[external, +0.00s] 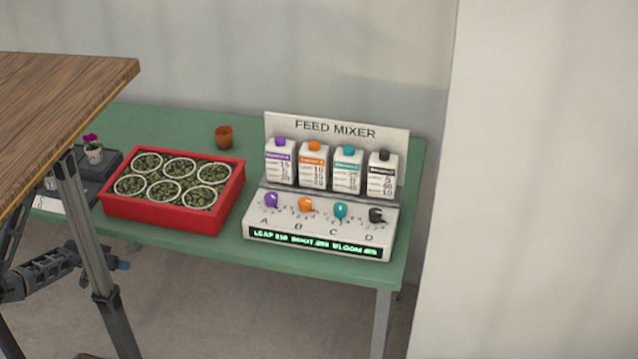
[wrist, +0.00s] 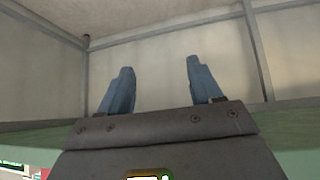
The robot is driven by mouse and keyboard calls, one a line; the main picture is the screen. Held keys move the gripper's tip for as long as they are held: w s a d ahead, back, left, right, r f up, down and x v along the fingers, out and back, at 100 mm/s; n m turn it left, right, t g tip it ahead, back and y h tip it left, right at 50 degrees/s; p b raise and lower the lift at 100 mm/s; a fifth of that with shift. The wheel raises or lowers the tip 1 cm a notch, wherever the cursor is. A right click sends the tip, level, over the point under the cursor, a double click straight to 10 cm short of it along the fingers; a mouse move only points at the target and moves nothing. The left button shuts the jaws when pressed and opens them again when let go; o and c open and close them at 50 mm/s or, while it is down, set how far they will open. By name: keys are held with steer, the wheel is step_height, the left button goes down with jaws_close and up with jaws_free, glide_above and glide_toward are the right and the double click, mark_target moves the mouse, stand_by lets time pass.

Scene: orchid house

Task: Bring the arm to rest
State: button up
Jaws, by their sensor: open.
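My gripper (wrist: 158,72) shows in the wrist view with its two blue fingers apart and nothing between them. Beyond the fingers are pale panels with grey frame bars. In the external view my arm (external: 40,272) is at the lower left, low beside the green table and partly hidden by the wooden table's leg. A small bluish tip (external: 119,264) shows just right of that leg, below the green table's front edge. It looks like my gripper's end, but is too small to show the fingers clearly.
The green table (external: 200,238) bears a red tray (external: 150,215) of several pots, a brown pot (external: 224,137) and a feed mixer (external: 320,252) with bottles and knobs. A wooden table (external: 60,90) overhangs the left. Floor below the green table's front looks clear.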

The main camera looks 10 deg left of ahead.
steer(key=s+a+r+n+t+y, duration=0.1)
steer(key=s+a+r+n+y, duration=0.15)
steer(key=a+r, duration=0.3)
step_height(320, 180, up, 15)
steer(key=w+d+m+t+p, duration=0.1)
steer(key=w+d+t, duration=0.1)
steer(key=t, duration=0.3)
steer(key=shift+w+d+t+h, duration=0.35)
steer(key=shift+w+t+h, duration=0.05)
steer(key=shift+w+h, duration=0.05)
